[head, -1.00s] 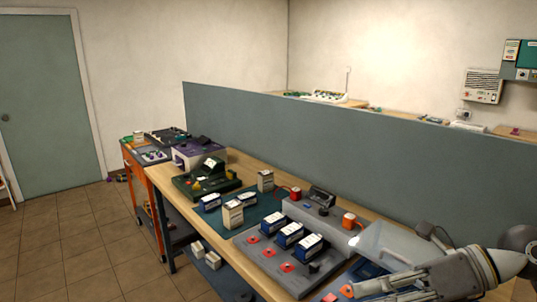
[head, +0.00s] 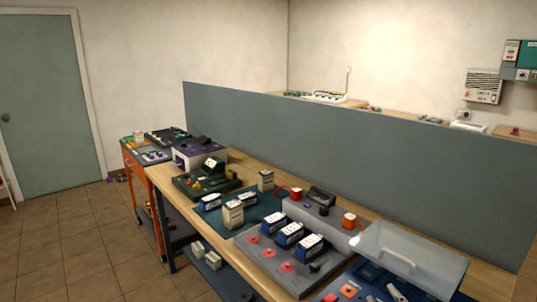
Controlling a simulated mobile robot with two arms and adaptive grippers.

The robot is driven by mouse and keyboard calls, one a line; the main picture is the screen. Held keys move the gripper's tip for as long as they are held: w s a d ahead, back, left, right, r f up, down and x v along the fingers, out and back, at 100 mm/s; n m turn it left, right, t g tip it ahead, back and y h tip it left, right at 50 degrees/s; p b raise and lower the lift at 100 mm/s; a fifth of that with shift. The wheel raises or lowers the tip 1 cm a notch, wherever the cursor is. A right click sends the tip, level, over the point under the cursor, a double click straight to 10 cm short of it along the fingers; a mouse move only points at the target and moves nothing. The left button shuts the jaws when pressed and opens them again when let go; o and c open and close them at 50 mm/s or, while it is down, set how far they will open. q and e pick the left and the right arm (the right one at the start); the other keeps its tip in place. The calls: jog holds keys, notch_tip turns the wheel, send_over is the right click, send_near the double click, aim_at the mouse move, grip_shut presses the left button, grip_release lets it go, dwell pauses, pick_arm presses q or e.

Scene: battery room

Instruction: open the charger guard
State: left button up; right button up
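The charger guard (head: 430,262) is a clear, pale panel with a light bar handle (head: 384,253), at the lower right of the head view. It looks tilted over the right end of the grey charger unit, but I cannot tell its exact angle. Blue parts (head: 367,271) show below its front edge. A small pale grey piece (head: 396,291) sits below the handle; I cannot tell what it is. The frame's bottom edge cuts off the near part of the unit. I cannot identify either gripper in this view.
Blue-and-white batteries (head: 289,235) stand on the grey charger base (head: 259,262), left of the guard. A raised grey block (head: 330,222) with an orange-topped part is behind them. A grey-green partition (head: 350,160) runs along the bench's back. The floor at left is open.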

jog(key=s+a+f+m+g, duration=0.25)
jog(key=s+f+g, duration=0.45)
jog(key=s+f, duration=0.4)
jog(key=s+a+f+m+g, duration=0.1)
jog(key=s+f+m+g, duration=0.2)
jog(key=s+f+g, duration=0.6)
jog(key=s+f+t, duration=0.1)
jog(key=s+f, duration=0.2)
jog(key=f, duration=1.1)
jog(key=s+f+t, duration=0.1)
jog(key=s+f, duration=0.1)
jog(key=f, duration=1.2)
jog(key=s+d+f+g, duration=0.1)
jog(key=s+d+f, duration=0.1)
jog(key=s+f, duration=1.3)
jog(key=shift+s+d+n+g, duration=0.3)
jog(key=shift+s+d+n, duration=0.15)
jog(key=shift+s, duration=0.3)
